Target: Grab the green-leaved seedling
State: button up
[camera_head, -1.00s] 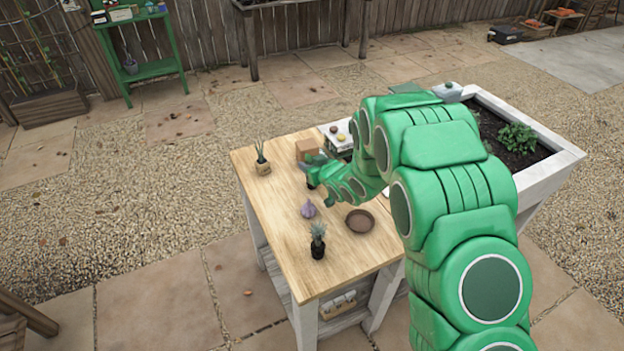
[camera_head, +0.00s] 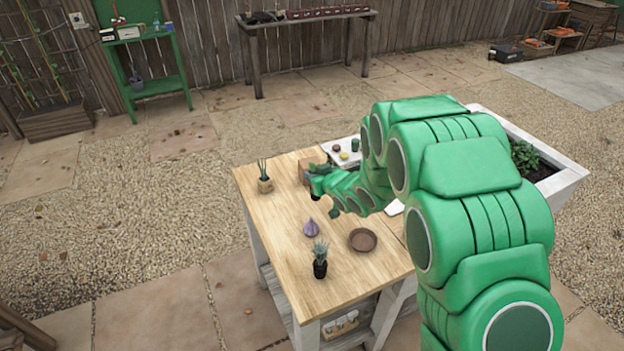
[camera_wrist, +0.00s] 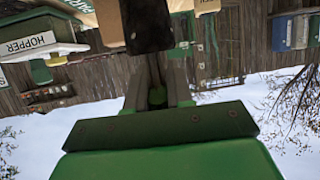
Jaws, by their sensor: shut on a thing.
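My gripper (camera_head: 319,185) is above the wooden table (camera_head: 275,215), in front of the brown box (camera_head: 308,165). In the wrist view its fingers (camera_wrist: 158,85) are shut on the thin part of a thing with a dark, soil-like block (camera_wrist: 147,25). This looks like the seedling held by its stem; its leaves are mostly hidden. A spiky plant in a light cube pot (camera_head: 265,183) stands at the table's left. A grey-green spiky plant in a black pot (camera_head: 320,266) stands at the front.
A purple bulb (camera_head: 311,227) and a brown saucer (camera_head: 362,240) lie on the table. A planter with dark soil (camera_head: 560,185) is at the right, partly behind my arm. The table's left-middle top is clear. A "HOPPER" sign (camera_wrist: 38,41) shows in the wrist view.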

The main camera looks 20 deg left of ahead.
jog(key=s+r, duration=0.1)
jog(key=s+d+r, duration=0.1)
jog(key=r, duration=0.2)
jog(key=shift+s+d, duration=0.3)
jog(key=shift+s, duration=0.1)
jog(key=s+d+r, duration=0.4)
jog(key=s, duration=0.3)
jog(key=shift+s+d, duration=0.3)
jog(key=shift+s, duration=0.05)
